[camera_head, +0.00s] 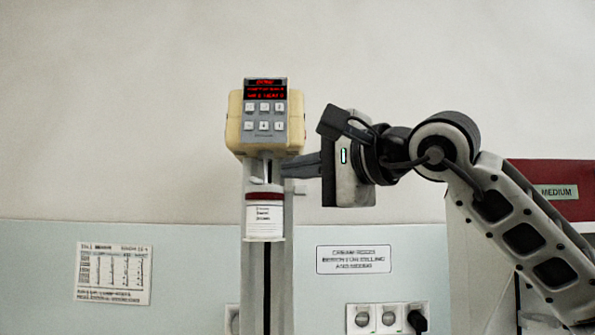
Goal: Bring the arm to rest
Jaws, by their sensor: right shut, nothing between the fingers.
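My right arm comes in from the right, and its gripper (290,166) points left at the mill. The gripper is shut with nothing held. Its fingers are level with the gap between the cream mill head (235,122) and the jar below, and their tips overlap the mill's column in the picture. I cannot tell whether they touch it. The mill head has a grey keypad (264,117) and a lit red display (265,91). A white jar with a dark red band (264,218) stands upright under the head. My left gripper is not in view.
The mill's grey column (281,290) runs down behind the jar. A paper chart (113,273) and a label plate (353,259) are on the pale wall panel. Sockets (374,318) sit below. A dark red box marked MEDIUM (555,175) is behind my arm. The left side is free.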

